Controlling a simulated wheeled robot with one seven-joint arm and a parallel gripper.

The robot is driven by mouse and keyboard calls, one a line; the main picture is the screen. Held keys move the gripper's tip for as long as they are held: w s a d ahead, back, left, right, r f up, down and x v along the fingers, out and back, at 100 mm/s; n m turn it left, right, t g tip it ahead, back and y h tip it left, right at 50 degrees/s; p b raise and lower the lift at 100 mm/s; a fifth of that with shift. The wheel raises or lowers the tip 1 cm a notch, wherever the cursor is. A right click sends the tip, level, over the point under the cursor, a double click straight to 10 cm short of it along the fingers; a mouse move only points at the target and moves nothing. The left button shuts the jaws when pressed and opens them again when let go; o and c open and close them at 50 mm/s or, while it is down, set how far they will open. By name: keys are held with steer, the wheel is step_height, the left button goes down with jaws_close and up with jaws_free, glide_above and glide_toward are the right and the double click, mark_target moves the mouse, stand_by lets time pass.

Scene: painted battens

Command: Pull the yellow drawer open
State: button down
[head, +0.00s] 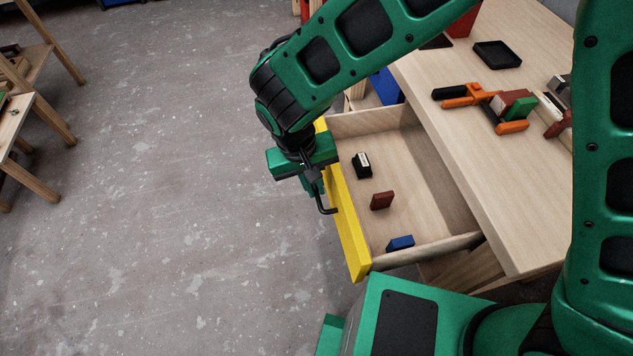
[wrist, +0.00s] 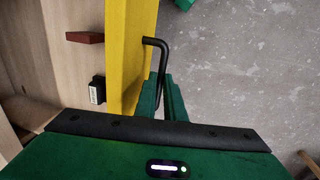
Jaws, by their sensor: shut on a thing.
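The yellow drawer (head: 348,222) stands well out from the wooden table, with its inside open to view. Its yellow front also shows in the wrist view (wrist: 130,45). A black bar handle (head: 325,208) is fixed to the front, and its bent end shows in the wrist view (wrist: 156,43). My gripper (head: 313,187) is at the outer side of the front, shut on the handle. In the wrist view, my green fingers (wrist: 162,97) are close together around the bar; the exact contact is partly hidden.
The table top (head: 455,120) holds a black tray (head: 497,54) and an orange clamp (head: 470,96). The grey floor (head: 170,200) left of the drawer is clear.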

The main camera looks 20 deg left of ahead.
steer(key=c, duration=2.1)
jaws_free()
steer(key=shift+w, duration=0.1)
steer(key=shift+r, duration=0.1)
steer(key=r, duration=0.3)
steer(key=a+r, duration=0.1)
steer(key=r, duration=0.3)
steer(key=s+r, duration=0.1)
steer(key=r, duration=0.2)
steer(key=shift+a+r, duration=0.25)
steer(key=shift+a, duration=0.15)
